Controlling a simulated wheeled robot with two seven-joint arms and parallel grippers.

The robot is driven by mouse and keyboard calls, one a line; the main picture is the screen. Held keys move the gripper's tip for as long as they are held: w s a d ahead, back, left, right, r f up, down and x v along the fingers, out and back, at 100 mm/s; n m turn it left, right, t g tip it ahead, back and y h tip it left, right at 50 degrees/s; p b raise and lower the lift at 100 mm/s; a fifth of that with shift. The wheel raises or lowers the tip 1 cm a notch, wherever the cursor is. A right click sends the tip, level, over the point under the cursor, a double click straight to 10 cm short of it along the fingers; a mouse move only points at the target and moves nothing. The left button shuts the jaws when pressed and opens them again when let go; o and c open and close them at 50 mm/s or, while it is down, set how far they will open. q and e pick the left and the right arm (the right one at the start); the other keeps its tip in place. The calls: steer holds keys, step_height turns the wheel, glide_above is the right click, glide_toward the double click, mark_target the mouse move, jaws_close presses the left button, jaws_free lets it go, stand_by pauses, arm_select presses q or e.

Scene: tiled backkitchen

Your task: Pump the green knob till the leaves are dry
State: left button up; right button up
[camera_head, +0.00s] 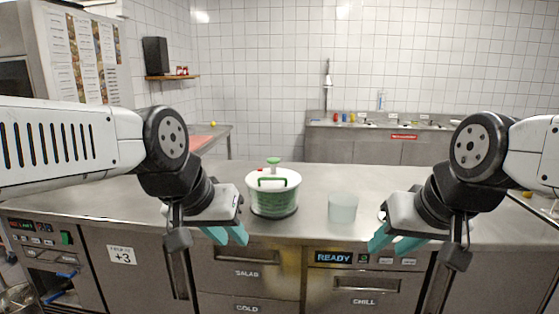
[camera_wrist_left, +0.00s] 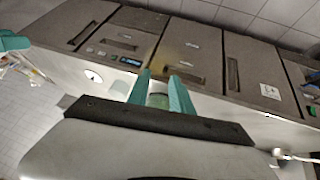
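The salad spinner (camera_head: 273,196) stands upright on the steel counter, with a white lid and green showing through its lower bowl. Its green knob (camera_head: 273,160) stands up at the top of the lid, and a green handle shows on the near side. My left gripper (camera_head: 226,236) is left of and nearer than the spinner, fingers apart and empty. In the left wrist view its two teal fingers (camera_wrist_left: 160,90) are spread, with part of a pale green thing visible between them. My right gripper (camera_head: 393,243) is at the right, fingers apart and empty, clear of the spinner.
A translucent tub (camera_head: 343,208) stands right of the spinner. A pale round thing is partly hidden by my right gripper. The counter (camera_head: 310,180) is bare behind the spinner. Drawers and a READY display (camera_head: 334,258) line its front. A sink bench (camera_head: 390,150) is behind.

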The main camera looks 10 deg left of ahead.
arm_select(q)
jaws_close()
stand_by(1.4)
